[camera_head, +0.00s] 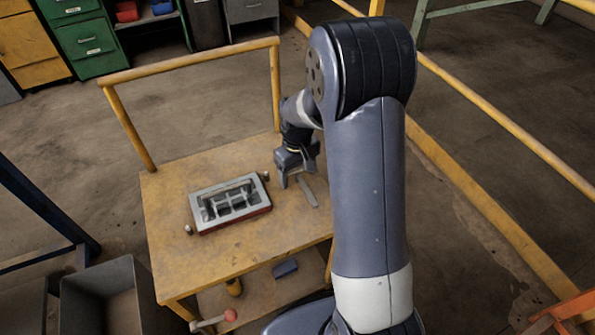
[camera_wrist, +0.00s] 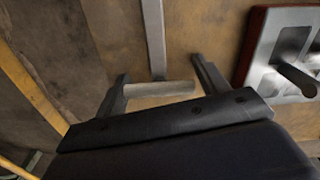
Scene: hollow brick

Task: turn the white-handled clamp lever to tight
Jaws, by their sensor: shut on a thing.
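The clamp lever shows in the wrist view as a pale, whitish handle (camera_wrist: 160,89) with a flat grey bar (camera_wrist: 153,38) running away from it over the wooden tabletop. My gripper (camera_wrist: 161,70) has one finger at each end of this handle and is shut on it. In the head view my gripper (camera_head: 298,178) is low over the table, to the right of the brick mould (camera_head: 230,228). The grey lever bar (camera_head: 308,192) shows beside the fingers there, and the handle is mostly hidden. The lever's pivot is not clear.
The grey mould with a red base also shows at the right of the wrist view (camera_wrist: 257,42). The wooden table (camera_head: 165,270) has a yellow rail (camera_head: 190,63) along its back. A red-knobbed lever (camera_head: 230,315) is below the table's front. The table's front right is clear.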

